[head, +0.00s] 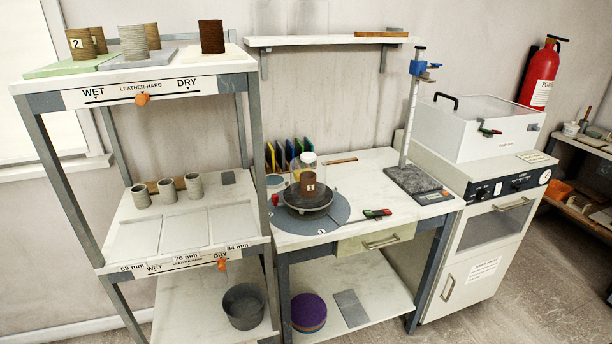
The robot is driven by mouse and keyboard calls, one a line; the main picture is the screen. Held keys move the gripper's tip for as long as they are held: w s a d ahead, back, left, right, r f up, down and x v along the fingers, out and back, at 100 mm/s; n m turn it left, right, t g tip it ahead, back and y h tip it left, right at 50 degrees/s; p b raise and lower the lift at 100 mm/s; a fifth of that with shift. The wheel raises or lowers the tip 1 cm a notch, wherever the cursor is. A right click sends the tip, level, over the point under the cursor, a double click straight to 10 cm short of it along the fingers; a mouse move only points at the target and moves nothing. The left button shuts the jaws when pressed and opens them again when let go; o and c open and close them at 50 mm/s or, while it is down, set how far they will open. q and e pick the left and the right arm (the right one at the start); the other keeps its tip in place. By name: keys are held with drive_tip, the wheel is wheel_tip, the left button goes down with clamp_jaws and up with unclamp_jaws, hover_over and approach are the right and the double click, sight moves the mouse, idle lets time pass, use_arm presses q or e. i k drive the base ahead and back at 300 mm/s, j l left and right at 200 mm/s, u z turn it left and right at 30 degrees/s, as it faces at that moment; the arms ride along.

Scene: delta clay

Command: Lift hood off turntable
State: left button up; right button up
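A clear, see-through hood (308,160) with a pale top stands at the turntable on the white marble-topped table. It appears to be around a brown clay cylinder (308,184); its lower edge is hard to make out. The turntable (308,203) is a dark round disc on a blue-grey round mat (340,209). Neither of my grippers is in view.
A red-knobbed thing (275,199) is left of the turntable, and a red-green clip (377,213) lies right. Coloured cards (283,155) stand behind. A height stand (412,110) rises at right. A shelf rack (255,110) with clay cylinders stands at left.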

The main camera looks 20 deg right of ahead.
sight(308, 170)
drive_tip(key=i+l, duration=0.15)
drive_tip(key=l, duration=0.3)
drive_tip(key=i+l, duration=0.1)
drive_tip(key=l, duration=0.35)
drive_tip(key=i+l, duration=0.15)
drive_tip(key=l, duration=0.3)
drive_tip(key=i+l+u, duration=0.1)
drive_tip(key=l, duration=0.35)
drive_tip(key=i+l, duration=0.15)
drive_tip(key=l, duration=0.3)
drive_tip(key=i+l, duration=0.1)
drive_tip(key=l, duration=0.4)
drive_tip(key=i+l, duration=0.1)
drive_tip(key=l, duration=0.35)
